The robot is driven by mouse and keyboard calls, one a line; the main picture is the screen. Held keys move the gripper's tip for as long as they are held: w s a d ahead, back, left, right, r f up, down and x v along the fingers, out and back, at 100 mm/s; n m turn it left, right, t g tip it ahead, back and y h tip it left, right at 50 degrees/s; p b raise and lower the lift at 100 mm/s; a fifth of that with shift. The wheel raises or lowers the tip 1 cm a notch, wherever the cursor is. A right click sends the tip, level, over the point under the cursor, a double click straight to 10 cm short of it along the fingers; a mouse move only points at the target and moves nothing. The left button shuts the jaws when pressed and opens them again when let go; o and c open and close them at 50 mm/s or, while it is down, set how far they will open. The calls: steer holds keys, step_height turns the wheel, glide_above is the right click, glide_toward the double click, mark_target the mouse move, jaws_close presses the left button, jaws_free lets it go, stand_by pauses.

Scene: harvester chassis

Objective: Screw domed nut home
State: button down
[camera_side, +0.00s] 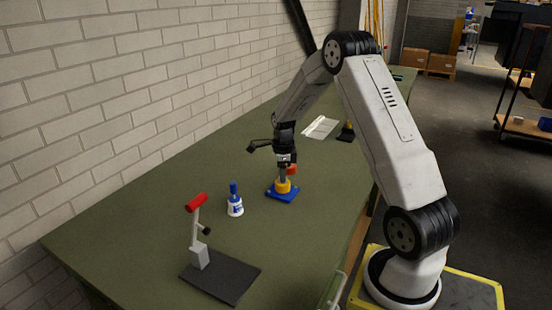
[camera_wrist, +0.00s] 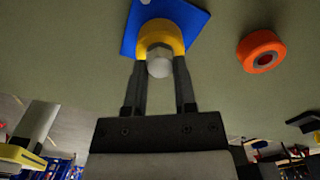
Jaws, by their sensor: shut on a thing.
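In the wrist view the domed nut (camera_wrist: 159,66) is a pale rounded cap between my two fingertips, in front of a yellow round boss (camera_wrist: 160,38). The boss stands on a blue square plate (camera_wrist: 128,36). My gripper (camera_wrist: 160,72) is shut on the domed nut, with one finger on each side. In the side view my gripper (camera_side: 284,172) points down over the yellow boss (camera_side: 282,186) and the blue plate (camera_side: 282,195) on the green table. The nut is too small to make out there. How far the nut is seated cannot be told.
An orange ring (camera_wrist: 261,51) lies beside the plate; it also shows in the side view (camera_side: 292,169). A white and blue bottle (camera_side: 235,207) and a red-handled stand on a dark base (camera_side: 225,279) are nearer the camera. Paper (camera_side: 320,127) lies farther back. A brick wall (camera_side: 130,90) borders the table.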

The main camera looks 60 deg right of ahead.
steer(key=shift+m, duration=2.3)
steer(key=shift+m, duration=0.3)
steer(key=shift+m, duration=2.3)
steer(key=c, duration=0.6)
jaws_free()
steer(key=shift+n, duration=2.7)
